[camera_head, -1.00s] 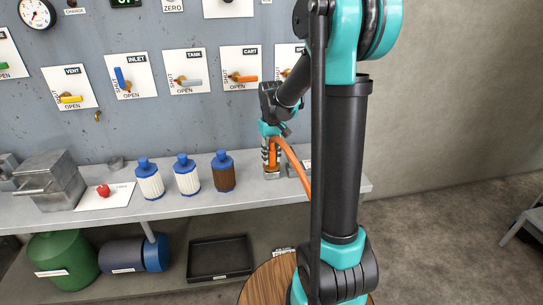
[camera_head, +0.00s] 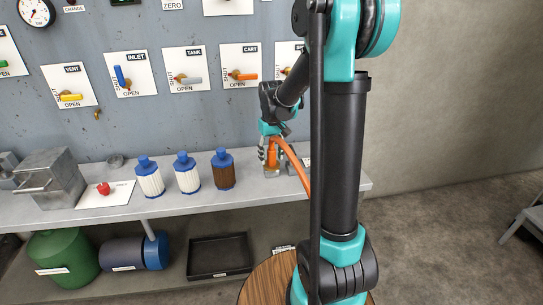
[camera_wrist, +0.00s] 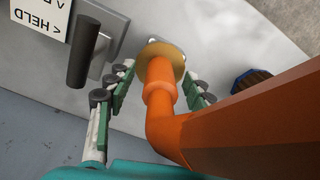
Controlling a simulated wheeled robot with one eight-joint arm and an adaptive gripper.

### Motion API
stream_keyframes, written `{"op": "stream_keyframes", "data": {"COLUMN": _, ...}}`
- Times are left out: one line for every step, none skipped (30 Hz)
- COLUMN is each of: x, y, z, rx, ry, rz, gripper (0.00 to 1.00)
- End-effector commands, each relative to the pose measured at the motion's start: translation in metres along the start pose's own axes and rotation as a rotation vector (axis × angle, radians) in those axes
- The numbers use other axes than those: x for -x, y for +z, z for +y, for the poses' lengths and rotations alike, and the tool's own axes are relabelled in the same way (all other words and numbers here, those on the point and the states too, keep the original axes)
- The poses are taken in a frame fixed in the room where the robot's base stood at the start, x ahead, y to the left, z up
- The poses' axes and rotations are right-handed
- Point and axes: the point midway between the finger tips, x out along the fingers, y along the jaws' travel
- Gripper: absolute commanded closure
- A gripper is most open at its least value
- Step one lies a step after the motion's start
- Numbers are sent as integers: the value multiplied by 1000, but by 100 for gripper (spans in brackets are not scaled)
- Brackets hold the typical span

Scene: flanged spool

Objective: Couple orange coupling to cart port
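The orange coupling (camera_head: 271,156) stands upright at the bench's right part, with its orange hose (camera_head: 296,165) curving away to the right. In the wrist view the coupling (camera_wrist: 160,72) has its end in a brass-coloured ring (camera_wrist: 161,52) on a pale plate (camera_wrist: 183,43). This looks like the port, but I read no label on it, and the joint inside the ring is hidden. My gripper (camera_wrist: 163,88) is open around the coupling, with one finger on each side and a gap between each finger and the coupling. The gripper also shows in the head view (camera_head: 271,164).
A dark handle (camera_wrist: 90,52) stands near a "HELD" label (camera_wrist: 42,18), close to my left finger. A blue-capped brown filter (camera_head: 223,170) stands left of my gripper, with two white ones beyond it. The CART valve lever (camera_head: 243,76) is on the wall panel above.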

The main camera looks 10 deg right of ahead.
Motion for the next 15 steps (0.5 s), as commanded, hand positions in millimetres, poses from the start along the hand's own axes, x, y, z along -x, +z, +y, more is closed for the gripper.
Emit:
{"op": "stream_keyframes", "data": {"x": 0, "y": 0, "z": 0, "rx": 0, "ry": 0, "rz": 0, "gripper": 48}}
{"op": "stream_keyframes", "data": {"x": 0, "y": 0, "z": 0, "rx": 0, "ry": 0, "rz": 0, "gripper": 48}}
{"op": "stream_keyframes", "data": {"x": 0, "y": 0, "z": 0, "rx": 0, "ry": 0, "rz": 0, "gripper": 48}}
{"op": "stream_keyframes", "data": {"x": 0, "y": 0, "z": 0, "rx": 0, "ry": 0, "rz": 0, "gripper": 48}}
{"op": "stream_keyframes", "data": {"x": 0, "y": 0, "z": 0, "rx": 0, "ry": 0, "rz": 0, "gripper": 48}}
{"op": "stream_keyframes", "data": {"x": 1, "y": 0, "z": 0, "rx": 0, "ry": 0, "rz": 0, "gripper": 48}}
{"op": "stream_keyframes", "data": {"x": 2, "y": 0, "z": 0, "rx": 0, "ry": 0, "rz": 0, "gripper": 48}}
{"op": "stream_keyframes", "data": {"x": 4, "y": 0, "z": 0, "rx": 0, "ry": 0, "rz": 0, "gripper": 48}}
{"op": "stream_keyframes", "data": {"x": 7, "y": 0, "z": 0, "rx": 0, "ry": 0, "rz": 0, "gripper": 48}}
{"op": "stream_keyframes", "data": {"x": 10, "y": 0, "z": 0, "rx": 0, "ry": 0, "rz": 0, "gripper": 48}}
{"op": "stream_keyframes", "data": {"x": 14, "y": 0, "z": 0, "rx": 0, "ry": 0, "rz": 0, "gripper": 48}}
{"op": "stream_keyframes", "data": {"x": 21, "y": 0, "z": 0, "rx": 0, "ry": 0, "rz": 0, "gripper": 48}}
{"op": "stream_keyframes", "data": {"x": 26, "y": 0, "z": 0, "rx": 0, "ry": 0, "rz": 0, "gripper": 48}}
{"op": "stream_keyframes", "data": {"x": 31, "y": 0, "z": 0, "rx": 0, "ry": 0, "rz": 0, "gripper": 48}}
{"op": "stream_keyframes", "data": {"x": 39, "y": 0, "z": 0, "rx": 0, "ry": 0, "rz": 0, "gripper": 48}}
